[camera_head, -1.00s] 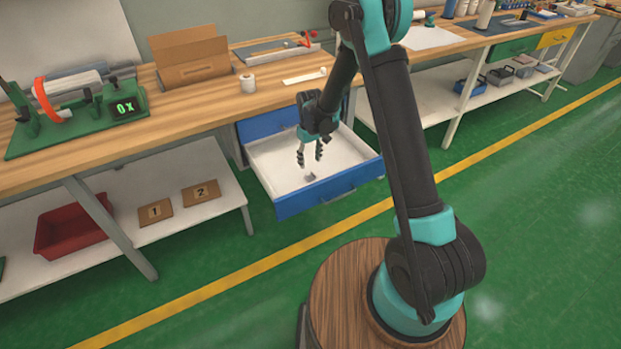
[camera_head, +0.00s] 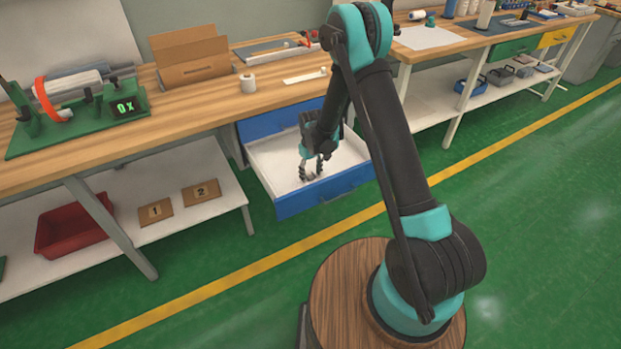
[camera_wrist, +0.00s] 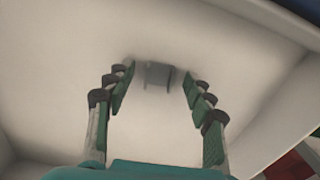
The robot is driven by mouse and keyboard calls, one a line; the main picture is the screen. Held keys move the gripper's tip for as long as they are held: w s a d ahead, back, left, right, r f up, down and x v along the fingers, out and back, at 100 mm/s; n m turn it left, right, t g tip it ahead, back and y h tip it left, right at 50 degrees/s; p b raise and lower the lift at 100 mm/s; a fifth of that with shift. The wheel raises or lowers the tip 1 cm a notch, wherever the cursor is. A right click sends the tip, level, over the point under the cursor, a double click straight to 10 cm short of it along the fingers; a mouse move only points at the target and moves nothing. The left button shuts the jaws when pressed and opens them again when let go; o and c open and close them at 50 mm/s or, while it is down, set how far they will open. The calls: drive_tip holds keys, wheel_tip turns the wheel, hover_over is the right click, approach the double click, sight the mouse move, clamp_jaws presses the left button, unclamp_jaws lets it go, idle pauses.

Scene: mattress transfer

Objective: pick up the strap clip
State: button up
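The strap clip (camera_wrist: 158,76) is a small grey piece lying on the white floor of the open blue-fronted drawer (camera_head: 325,192). In the wrist view it sits between and just beyond the tips of my gripper (camera_wrist: 158,85), whose two fingers stand apart on either side of it. In the head view my gripper (camera_head: 311,175) points down into the drawer, and its fingertips hide most of the clip. I see no finger clearly touching the clip.
The drawer's white side wall (camera_wrist: 275,125) rises at the right in the wrist view. A lower shelf (camera_head: 110,240) holds a red bin (camera_head: 75,228).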

drive_tip(key=c, duration=1)
drive_tip(key=shift+r, duration=0.15)
